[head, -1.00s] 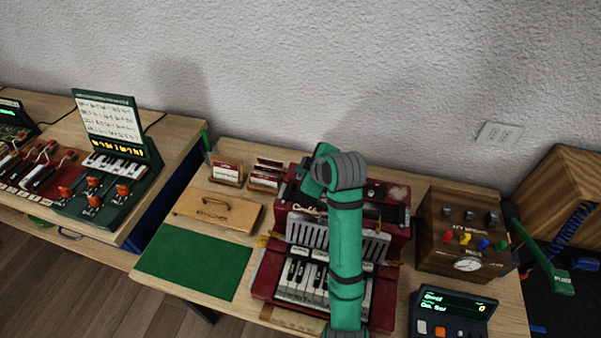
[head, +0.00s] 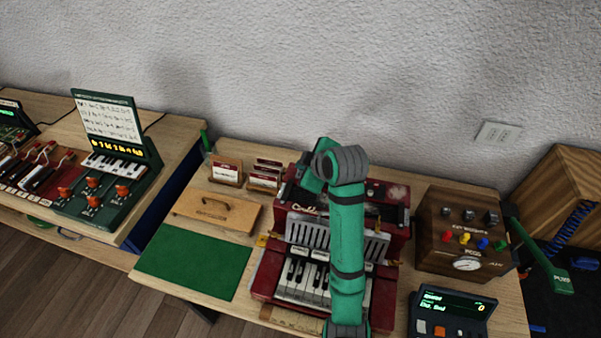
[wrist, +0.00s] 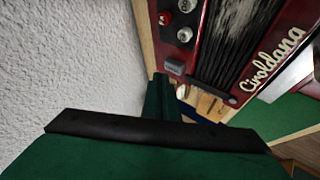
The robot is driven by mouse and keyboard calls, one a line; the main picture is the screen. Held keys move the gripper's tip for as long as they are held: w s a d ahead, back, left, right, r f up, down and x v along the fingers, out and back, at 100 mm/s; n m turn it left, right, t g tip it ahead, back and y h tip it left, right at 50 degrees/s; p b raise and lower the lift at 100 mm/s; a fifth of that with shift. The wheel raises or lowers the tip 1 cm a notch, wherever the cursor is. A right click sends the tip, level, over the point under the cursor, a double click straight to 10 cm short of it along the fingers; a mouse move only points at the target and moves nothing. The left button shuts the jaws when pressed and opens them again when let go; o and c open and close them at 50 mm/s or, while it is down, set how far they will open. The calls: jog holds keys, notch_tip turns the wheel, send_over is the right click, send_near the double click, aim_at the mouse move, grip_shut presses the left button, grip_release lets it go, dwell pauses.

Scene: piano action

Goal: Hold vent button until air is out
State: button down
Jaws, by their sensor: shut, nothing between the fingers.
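The dark red accordion (head: 385,228) lies on the wooden table, its keys toward the front and its bellows and name plate behind. Two pale knobs sit farther along the same face. In the head view, my arm covers part of the accordion, and the fingertips are hidden.
A wooden box with a gauge and coloured knobs (head: 463,234) stands to the right. A dark display unit (head: 452,313) is in front of it. A green mat (head: 195,262), a wooden board with a handle (head: 217,212) and card holders lie left. The wall is close behind.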

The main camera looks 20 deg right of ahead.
jog(key=shift+a, duration=0.1)
jog(key=shift+r, duration=2.55)
jog(key=shift+w+f, duration=0.1)
